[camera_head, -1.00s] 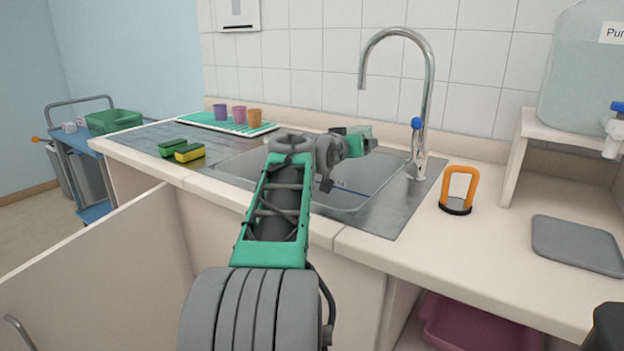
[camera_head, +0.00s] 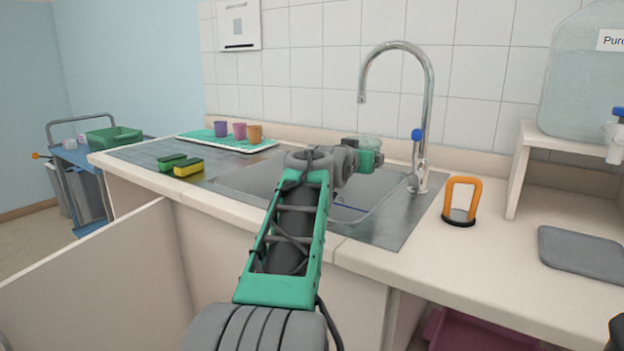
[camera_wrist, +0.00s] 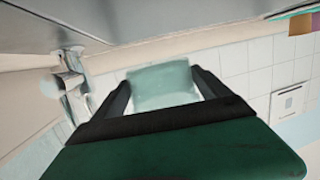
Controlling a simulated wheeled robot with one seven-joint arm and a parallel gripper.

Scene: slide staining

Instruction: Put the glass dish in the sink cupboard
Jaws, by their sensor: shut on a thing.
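My gripper (camera_wrist: 163,95) is shut on a pale, see-through glass dish (camera_wrist: 162,84), held between the two dark fingers in the wrist view. In the head view my gripper (camera_head: 368,155) is above the sink (camera_head: 265,180), in front of the tiled wall and left of the tap. The dish shows there only as a faint clear shape, mostly hidden by the gripper. The cupboard under the sink has a door (camera_head: 100,275) swung open at the lower left. My arm hides part of the sink and cupboard front.
A chrome tap (camera_head: 425,110) stands close right of my gripper. An orange-handled item (camera_head: 461,202), a grey mat (camera_head: 585,252) and a water tank (camera_head: 590,80) are to the right. Sponges (camera_head: 188,168) and cups (camera_head: 239,131) are left. A pink bin (camera_head: 470,332) is below the counter.

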